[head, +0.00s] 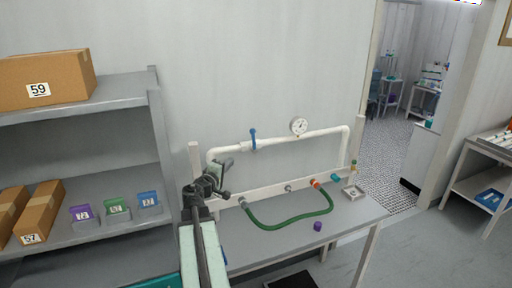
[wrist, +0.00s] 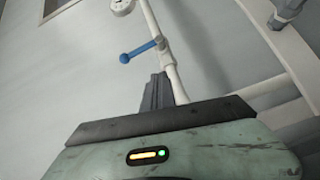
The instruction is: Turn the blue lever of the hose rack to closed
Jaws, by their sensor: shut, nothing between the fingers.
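The hose rack (head: 278,191) stands on the grey table against the wall, with a white pipe frame above it. The blue lever (head: 253,138) is on the upper white pipe and stands roughly upright, across the pipe. In the wrist view the blue lever (wrist: 138,51) sticks out to the left from the pipe, just beyond my fingers. My gripper (head: 229,163) is left of the lever and lower in the head view, apart from it. It also shows in the wrist view (wrist: 158,92), shut and empty.
A gauge (head: 299,126) sits on the pipe right of the lever. A green hose (head: 290,226) loops on the table (head: 355,212), near a purple cap (head: 318,226) and a small tray (head: 353,192). A shelf (head: 110,100) with boxes stands at left. A doorway opens at right.

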